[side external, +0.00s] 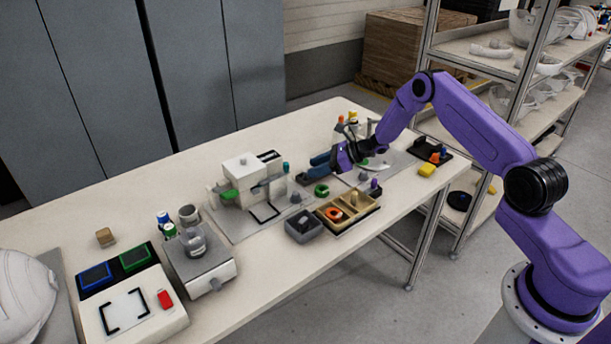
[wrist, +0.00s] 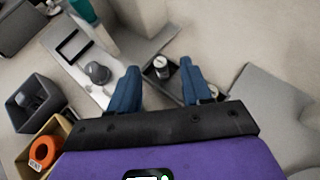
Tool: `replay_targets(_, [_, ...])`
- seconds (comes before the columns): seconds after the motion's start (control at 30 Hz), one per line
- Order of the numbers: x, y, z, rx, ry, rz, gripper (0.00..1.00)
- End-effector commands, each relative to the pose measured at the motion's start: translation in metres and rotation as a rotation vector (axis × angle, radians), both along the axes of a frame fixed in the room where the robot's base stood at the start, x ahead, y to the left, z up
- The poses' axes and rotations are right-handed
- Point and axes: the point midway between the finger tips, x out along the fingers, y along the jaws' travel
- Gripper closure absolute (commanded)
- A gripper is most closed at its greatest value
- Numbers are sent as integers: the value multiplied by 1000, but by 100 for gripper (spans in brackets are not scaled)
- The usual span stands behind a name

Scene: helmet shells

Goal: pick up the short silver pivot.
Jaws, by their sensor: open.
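A small silver cylinder, which looks like the short silver pivot (wrist: 161,68), stands in a shallow dark tray (wrist: 158,88) in the wrist view. My gripper (wrist: 159,70) is open, with its blue fingers apart on the left and right of the pivot in that view. Nothing is held between them. The height of the fingertips above the tray is hard to tell. In the side view my gripper (side external: 317,165) is low over the table, right of the white machine. The pivot cannot be made out there.
A grey dome-shaped piece (wrist: 97,73) stands on a plate left of the fingers. A grey bin (wrist: 35,102) and a wooden divided tray with an orange ring (wrist: 42,150) lie further left. The white machine (side external: 243,180) stands close by. Bare table lies toward the back.

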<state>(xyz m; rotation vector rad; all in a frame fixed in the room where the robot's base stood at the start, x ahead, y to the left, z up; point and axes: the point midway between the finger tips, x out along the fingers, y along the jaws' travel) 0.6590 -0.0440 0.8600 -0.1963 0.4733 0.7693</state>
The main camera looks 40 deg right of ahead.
Motion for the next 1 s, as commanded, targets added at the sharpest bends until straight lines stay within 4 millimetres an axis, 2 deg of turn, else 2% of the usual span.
replay_targets(0.2, [12,12,-9,0,1,1,52])
replay_targets(0.47, [13,13,-10,-1,1,0,52])
replay_targets(0.6, [13,13,-10,-1,1,0,97])
replay_targets(0.63, [13,13,-10,-1,1,0,100])
replay_targets(1.0, [13,12,-8,0,0,0,100])
